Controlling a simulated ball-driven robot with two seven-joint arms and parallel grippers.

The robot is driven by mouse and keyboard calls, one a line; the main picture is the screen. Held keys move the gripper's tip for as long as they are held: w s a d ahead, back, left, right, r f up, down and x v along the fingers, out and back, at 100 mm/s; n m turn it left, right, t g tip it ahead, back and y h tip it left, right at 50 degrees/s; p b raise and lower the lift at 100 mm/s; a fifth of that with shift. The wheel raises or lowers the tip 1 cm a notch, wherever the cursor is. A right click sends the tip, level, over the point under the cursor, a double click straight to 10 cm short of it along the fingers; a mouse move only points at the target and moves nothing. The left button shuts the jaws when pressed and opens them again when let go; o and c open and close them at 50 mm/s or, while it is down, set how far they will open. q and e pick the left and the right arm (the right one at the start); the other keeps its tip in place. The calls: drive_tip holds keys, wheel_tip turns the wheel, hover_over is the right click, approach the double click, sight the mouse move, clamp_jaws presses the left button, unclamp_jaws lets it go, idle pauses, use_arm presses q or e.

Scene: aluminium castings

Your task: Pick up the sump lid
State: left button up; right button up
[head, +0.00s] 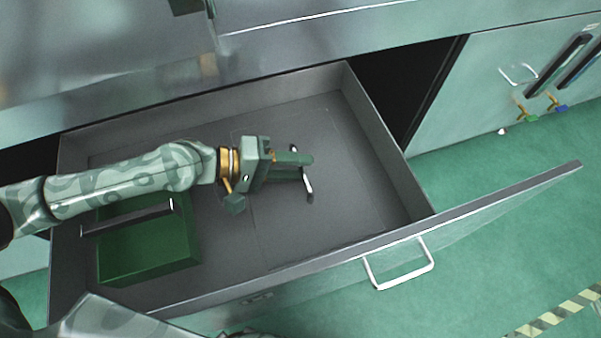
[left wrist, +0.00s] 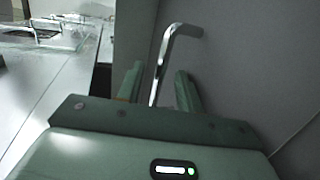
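A pale bent metal bar (head: 307,183) stands out in the open drawer; it also shows in the left wrist view (left wrist: 162,60). It looks like a handle. A faint rectangular outline on the dark drawer floor around it may be the sump lid (head: 340,212), but I cannot tell for sure. My left gripper (head: 303,162) reaches over the drawer to the bar. In the left wrist view its fingers (left wrist: 159,82) are apart, one on each side of the bar, with gaps visible. My right gripper is not in view.
The grey drawer (head: 388,158) is pulled out, its front panel carrying a white handle (head: 400,284). A green bin (head: 150,262) stands at its left end, with a dark bar (head: 128,219) across it. The counter (head: 330,35) lies behind. Keys (head: 529,115) hang at the right cabinet.

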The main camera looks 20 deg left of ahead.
use_arm(q)
clamp_jaws()
drive_tip(key=shift+f, duration=0.1)
idle(1.2)
